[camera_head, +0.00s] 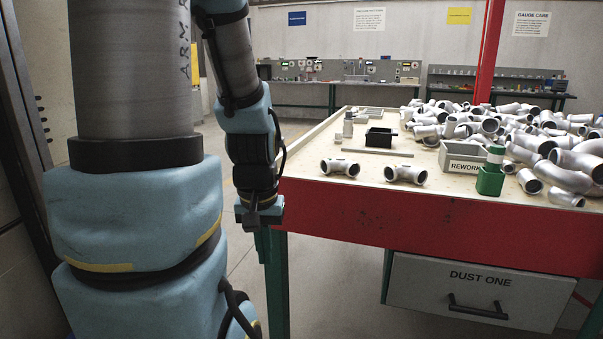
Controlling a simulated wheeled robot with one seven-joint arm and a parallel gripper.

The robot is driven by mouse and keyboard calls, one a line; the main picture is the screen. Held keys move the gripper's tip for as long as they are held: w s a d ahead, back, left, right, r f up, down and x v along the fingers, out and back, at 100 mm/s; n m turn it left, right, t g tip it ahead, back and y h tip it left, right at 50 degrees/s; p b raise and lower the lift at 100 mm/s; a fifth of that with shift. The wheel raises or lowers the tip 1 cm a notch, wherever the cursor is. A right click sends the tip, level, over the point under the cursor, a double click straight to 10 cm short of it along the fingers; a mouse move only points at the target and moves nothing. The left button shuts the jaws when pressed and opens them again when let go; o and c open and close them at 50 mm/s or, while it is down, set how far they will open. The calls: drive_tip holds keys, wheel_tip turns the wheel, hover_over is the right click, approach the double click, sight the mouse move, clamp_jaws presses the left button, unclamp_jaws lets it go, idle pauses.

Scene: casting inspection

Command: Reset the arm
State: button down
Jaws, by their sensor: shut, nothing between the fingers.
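My arm, in light blue covers with grey sleeves, fills the left of the head view and hangs down beside the workbench's left end. My gripper (258,212) is at its lower end, pointing down, left of the bench's front corner. It is shut and nothing shows in it.
Below is a DUST ONE drawer (475,280). A red post (489,50) stands behind.

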wheel_tip(320, 180, up, 20)
drive_tip(key=p, duration=1.8)
drive_tip(key=shift+w+d, duration=0.2)
drive_tip(key=shift+w, duration=0.15)
drive_tip(key=shift+d+f, duration=0.1)
drive_tip(key=shift+f, duration=0.05)
